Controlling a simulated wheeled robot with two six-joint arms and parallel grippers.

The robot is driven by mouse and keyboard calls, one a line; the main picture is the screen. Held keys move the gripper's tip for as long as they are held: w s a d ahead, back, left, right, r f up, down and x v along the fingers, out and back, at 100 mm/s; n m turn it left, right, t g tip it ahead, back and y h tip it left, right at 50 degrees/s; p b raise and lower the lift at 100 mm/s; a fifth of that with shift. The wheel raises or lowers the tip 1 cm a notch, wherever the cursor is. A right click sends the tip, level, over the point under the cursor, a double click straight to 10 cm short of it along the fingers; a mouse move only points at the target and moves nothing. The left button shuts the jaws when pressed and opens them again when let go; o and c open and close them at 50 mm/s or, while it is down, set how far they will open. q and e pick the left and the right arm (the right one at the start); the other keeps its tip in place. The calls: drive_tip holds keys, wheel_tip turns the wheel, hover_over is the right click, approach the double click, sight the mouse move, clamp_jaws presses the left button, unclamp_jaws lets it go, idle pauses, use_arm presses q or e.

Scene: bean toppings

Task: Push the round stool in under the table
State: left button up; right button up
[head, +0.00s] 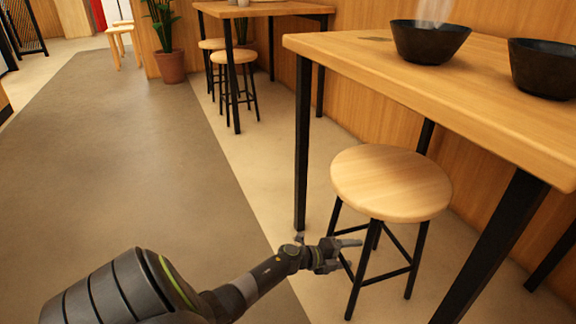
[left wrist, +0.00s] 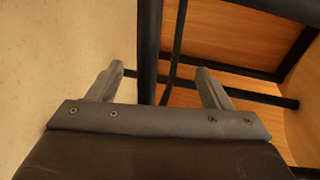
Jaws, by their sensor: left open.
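The round stool (head: 391,183) has a light wooden seat and black metal legs. In the head view it stands upright at the near long side of the wooden table (head: 440,80), its seat partly overlapping the table's outline below the top. My left gripper (head: 352,253) is low, beside the stool's left legs. In the left wrist view the gripper (left wrist: 160,82) is open, with a black stool leg (left wrist: 148,50) upright between or just beyond its fingers. I cannot tell if they touch. The seat's underside (left wrist: 240,38) shows at the upper right. My right gripper is not in view.
Two dark bowls (head: 430,42) (head: 545,68) stand on the table, one steaming. Black table legs (head: 302,145) (head: 490,250) flank the stool. Another table (head: 265,8) with stools (head: 234,57) and a potted plant (head: 171,66) stand farther back. The grey floor (head: 130,150) at left is clear.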

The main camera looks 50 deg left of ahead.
use_arm(q)
drive_tip(key=p+v, duration=0.3)
drive_tip(key=v, duration=0.6)
drive_tip(key=shift+s+a, duration=0.2)
drive_tip(key=shift+s, duration=0.05)
